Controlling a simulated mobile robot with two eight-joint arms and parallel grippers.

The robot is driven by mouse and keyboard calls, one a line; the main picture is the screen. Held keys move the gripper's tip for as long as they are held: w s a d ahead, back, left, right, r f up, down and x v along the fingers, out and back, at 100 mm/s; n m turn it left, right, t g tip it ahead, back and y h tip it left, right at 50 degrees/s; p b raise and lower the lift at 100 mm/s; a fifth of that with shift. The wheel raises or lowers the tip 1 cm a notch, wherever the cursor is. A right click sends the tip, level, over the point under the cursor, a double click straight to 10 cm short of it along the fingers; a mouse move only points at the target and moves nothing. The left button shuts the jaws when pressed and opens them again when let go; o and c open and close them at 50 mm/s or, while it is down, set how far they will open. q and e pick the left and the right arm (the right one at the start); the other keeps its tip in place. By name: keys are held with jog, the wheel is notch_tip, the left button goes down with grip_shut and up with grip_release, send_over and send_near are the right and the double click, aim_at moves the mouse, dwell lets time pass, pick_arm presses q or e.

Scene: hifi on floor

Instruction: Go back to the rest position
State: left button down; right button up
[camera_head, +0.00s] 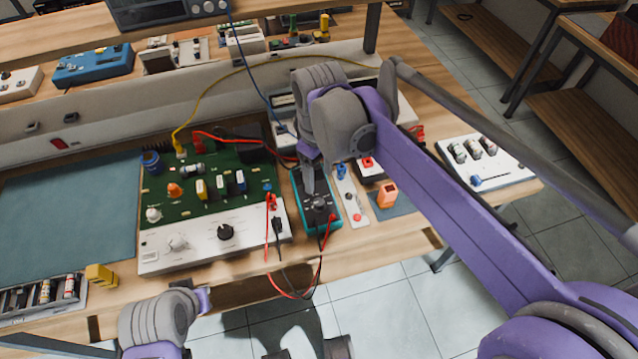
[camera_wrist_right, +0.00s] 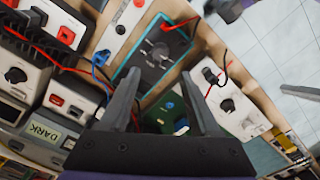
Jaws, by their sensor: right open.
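My right arm reaches in from the right over the workbench. My right gripper (camera_head: 308,180) is above the teal multimeter (camera_head: 306,228), and its fingers partly hide the meter. In the right wrist view the two dark fingers of this gripper (camera_wrist_right: 163,100) are spread apart with nothing held between them. The multimeter (camera_wrist_right: 155,52) lies beyond the fingers there, with the green circuit board (camera_wrist_right: 160,114) partly visible between them. My left gripper (camera_head: 203,300) is low at the bench's front edge, and its jaws are too unclear to read.
The green board with white control panel (camera_head: 205,240) stands left of the multimeter, with red and black leads looping over the front edge. An orange block (camera_head: 387,195) and a white component board (camera_head: 486,162) lie to the right. A shelf (camera_head: 60,45) crosses the back. Tiled floor is in front.

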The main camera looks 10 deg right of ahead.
jog(key=shift+r, duration=0.55)
jog(key=s+d+f+m+t+p, duration=0.1)
jog(key=s+d+f+m+t, duration=0.1)
jog(key=s, duration=0.5)
jog(key=s+d+f+m+t+p, duration=0.2)
jog(key=s+d+f+m+t, duration=0.1)
jog(key=s+d+f+m, duration=0.2)
jog(key=shift+s, duration=1.15)
jog(key=shift+f, duration=0.1)
